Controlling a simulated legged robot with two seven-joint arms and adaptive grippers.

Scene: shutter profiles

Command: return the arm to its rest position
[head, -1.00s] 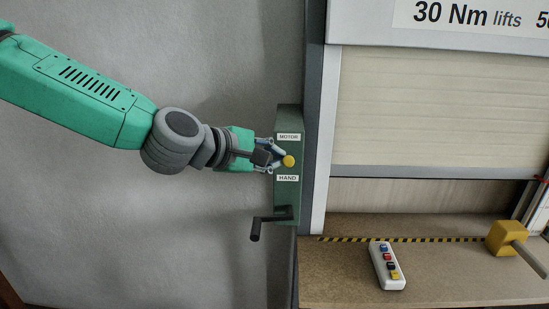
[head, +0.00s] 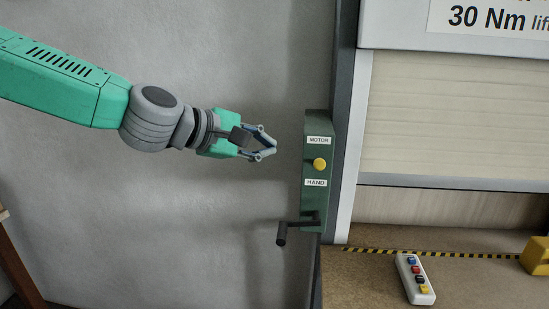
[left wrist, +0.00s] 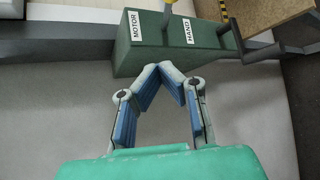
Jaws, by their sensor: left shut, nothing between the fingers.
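My left gripper (head: 273,149) is shut and empty, its blue-padded fingertips meeting in a point. It is in free air to the left of the green box (head: 317,212), with a gap between them in the head view. The box carries a MOTOR label, a HAND label, a yellow knob (head: 320,164) between them and a black crank (head: 283,232) at its lower end. My right gripper is in no view.
Right of the box stands the roller shutter (head: 460,120), part-way down over a wooden bench (head: 370,290). A white remote (head: 415,279) with coloured buttons lies there, near a yellow block (head: 538,256). The grey wall (head: 200,230) left of the box is clear.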

